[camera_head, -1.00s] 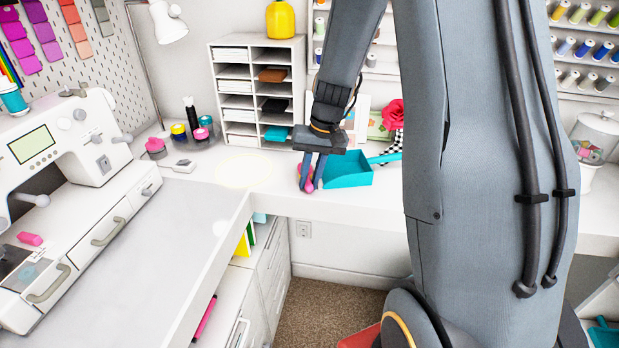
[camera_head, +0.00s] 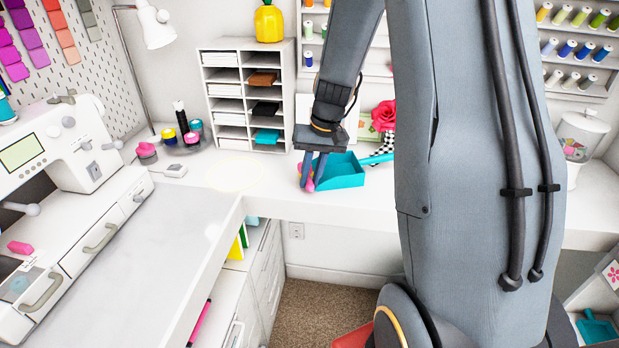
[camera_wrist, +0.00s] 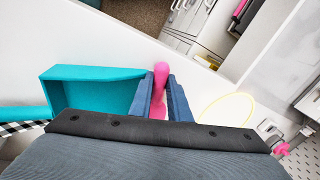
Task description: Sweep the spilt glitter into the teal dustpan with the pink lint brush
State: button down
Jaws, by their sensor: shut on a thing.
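My gripper (camera_head: 308,180) is shut on the pink lint brush (camera_wrist: 161,76), just above or at the white desk; I cannot tell whether the brush touches it. The brush is mostly hidden by my fingers in the head view. The teal dustpan (camera_head: 343,179) lies on the desk just right of my gripper, its handle pointing right. In the wrist view the dustpan (camera_wrist: 90,76) is close to the left of my fingers. A faint yellow ring (camera_head: 236,174) marks the desk left of my gripper and shows in the wrist view (camera_wrist: 243,97). I cannot make out glitter grains.
A paper sorter (camera_head: 240,98) stands behind. A pink rose (camera_head: 384,115) with a checkered vase stands behind the dustpan. Jars (camera_head: 180,128) and a sewing machine (camera_head: 62,145) are at left. The desk's front edge is close below my gripper. Another teal dustpan (camera_head: 597,328) sits lower right.

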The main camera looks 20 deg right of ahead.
aim_at(321, 188)
jog(key=shift+s+d, duration=0.25)
jog(key=shift+d, duration=0.85)
jog(key=shift+s+d, duration=0.25)
jog(key=shift+d, duration=0.5)
jog(key=shift+r, duration=0.1)
jog(key=r+p, duration=0.2)
jog(key=a+r+p, duration=0.1)
jog(key=r, duration=0.1)
jog(key=shift+w+a+r+p, duration=0.1)
jog(key=shift+w+r+p, duration=0.15)
jog(key=shift+p, duration=0.1)
jog(key=shift+f, duration=0.1)
